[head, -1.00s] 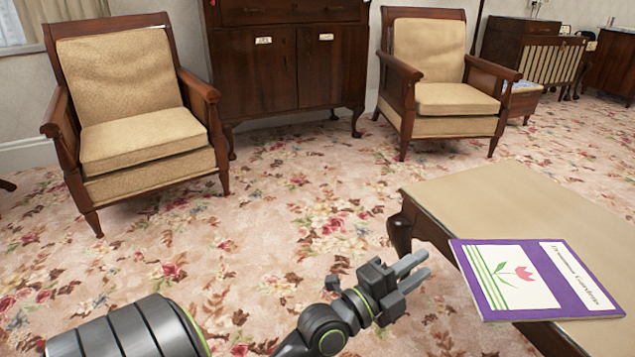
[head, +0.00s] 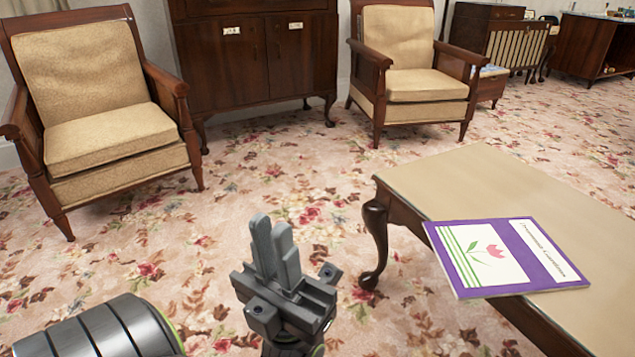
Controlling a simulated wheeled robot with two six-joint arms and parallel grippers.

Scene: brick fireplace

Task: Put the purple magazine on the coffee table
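The purple magazine (head: 506,256), with a white panel and a red tulip on its cover, lies on the coffee table (head: 455,178). Its left edge reaches slightly past the table's left edge. My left gripper (head: 272,232) is apart from the magazine, to its left over the carpet, with its fingers pointing up in the picture. The two fingers are close together and nothing shows between them. My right gripper is not in view.
Two wooden armchairs with beige cushions, one at the left (head: 95,100) and one at the back (head: 408,70), flank a dark cabinet (head: 255,60). Floral carpet (head: 270,180) lies open between the chairs and the table.

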